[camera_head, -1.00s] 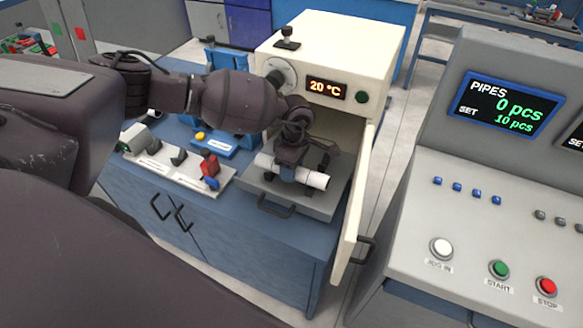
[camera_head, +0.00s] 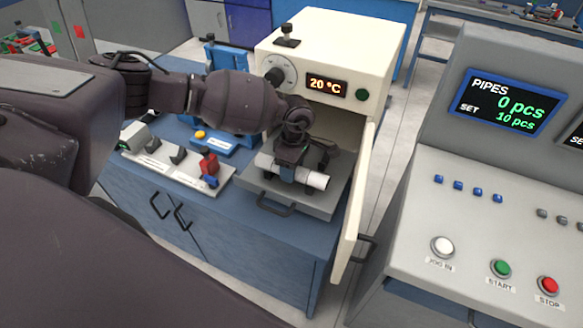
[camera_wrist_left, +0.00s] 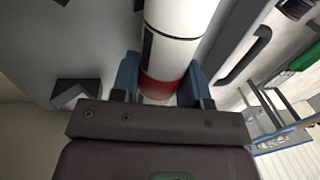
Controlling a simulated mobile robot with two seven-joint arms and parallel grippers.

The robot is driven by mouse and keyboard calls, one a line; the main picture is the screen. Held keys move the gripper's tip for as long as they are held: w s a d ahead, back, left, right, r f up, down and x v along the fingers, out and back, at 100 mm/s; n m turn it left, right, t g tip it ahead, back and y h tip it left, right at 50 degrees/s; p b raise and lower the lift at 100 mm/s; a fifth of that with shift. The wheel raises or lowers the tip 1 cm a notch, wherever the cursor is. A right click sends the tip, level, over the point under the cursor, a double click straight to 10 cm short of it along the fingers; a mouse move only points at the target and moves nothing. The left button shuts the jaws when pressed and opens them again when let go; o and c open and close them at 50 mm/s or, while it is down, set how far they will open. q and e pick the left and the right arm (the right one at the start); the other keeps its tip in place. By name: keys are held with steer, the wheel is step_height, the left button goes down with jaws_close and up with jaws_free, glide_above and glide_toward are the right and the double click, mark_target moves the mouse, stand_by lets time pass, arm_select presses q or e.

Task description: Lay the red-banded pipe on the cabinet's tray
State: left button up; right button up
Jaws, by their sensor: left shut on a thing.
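The white pipe with a red band (camera_wrist_left: 172,40) sits between the fingers of my left gripper (camera_wrist_left: 162,85) in the left wrist view, with the red band close to the fingers. In the head view the pipe (camera_head: 316,180) lies level, low over the cabinet's pulled-out tray (camera_head: 322,207), and my left gripper (camera_head: 288,172) is shut on it from above. I cannot tell whether the pipe touches the tray. The cabinet (camera_head: 330,50) is cream, with a 20 °C display and its door open to the right. My right gripper is not in view.
The open cabinet door (camera_head: 352,215) stands close to the tray's right side. A white fixture with red and blue parts (camera_head: 209,168) stands left of the tray on the blue bench. A grey control console (camera_head: 470,200) fills the right.

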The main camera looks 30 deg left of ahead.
arm_select(q)
steer(key=shift+f, duration=0.15)
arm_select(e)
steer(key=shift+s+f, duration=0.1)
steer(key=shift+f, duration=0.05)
arm_select(q)
steer(key=o, duration=0.9)
steer(key=shift+o, duration=0.7)
steer(key=r, duration=0.3)
steer(key=w+r, duration=0.1)
steer(key=r, duration=0.5)
steer(key=shift+w+r, duration=0.3)
steer(key=shift+r+b, duration=0.3)
steer(key=shift+r, duration=0.3)
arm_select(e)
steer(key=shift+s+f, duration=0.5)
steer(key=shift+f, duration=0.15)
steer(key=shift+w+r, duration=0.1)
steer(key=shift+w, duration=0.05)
